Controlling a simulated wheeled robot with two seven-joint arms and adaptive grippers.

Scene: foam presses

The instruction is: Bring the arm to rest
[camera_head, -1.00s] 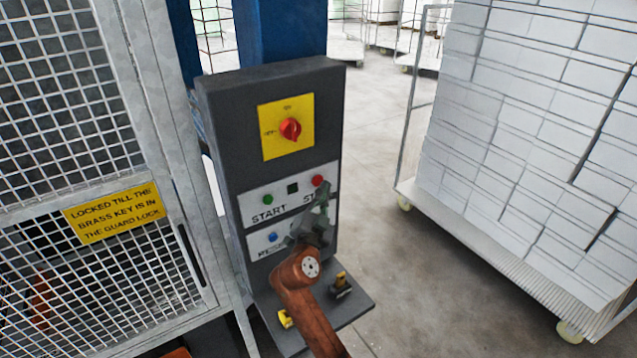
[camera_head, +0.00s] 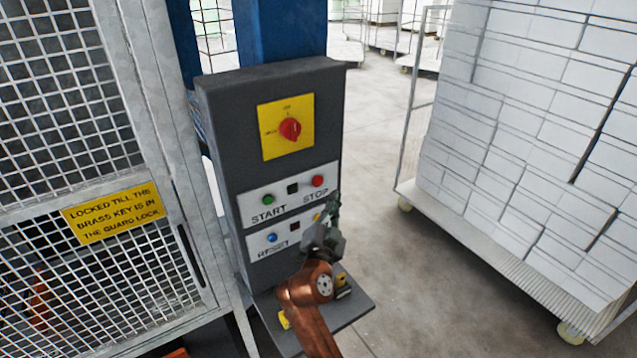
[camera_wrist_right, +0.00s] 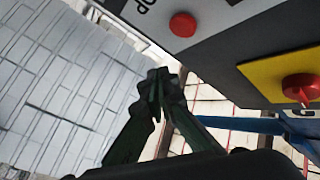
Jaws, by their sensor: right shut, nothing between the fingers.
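My right arm (camera_head: 304,300), orange-brown, reaches up from the bottom of the head view. My right gripper (camera_head: 333,205) is in front of the lower right edge of the dark control panel (camera_head: 225,130), pointing up below the red STOP button (camera_head: 317,181). In the right wrist view the dark green fingers (camera_wrist_right: 160,85) meet at their tips, with nothing between them. The red button (camera_wrist_right: 183,24) and the red switch on its yellow plate (camera_wrist_right: 300,88) show beside them there. My left gripper is not in view.
The panel has a green START button (camera_head: 268,199), a blue RESET button (camera_head: 272,237) and a shelf (camera_head: 355,308) with small yellow items. A mesh guard (camera_head: 60,150) stands left. A trolley of stacked white blocks (camera_head: 540,140) stands right. Bare floor (camera_head: 390,270) lies between panel and trolley.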

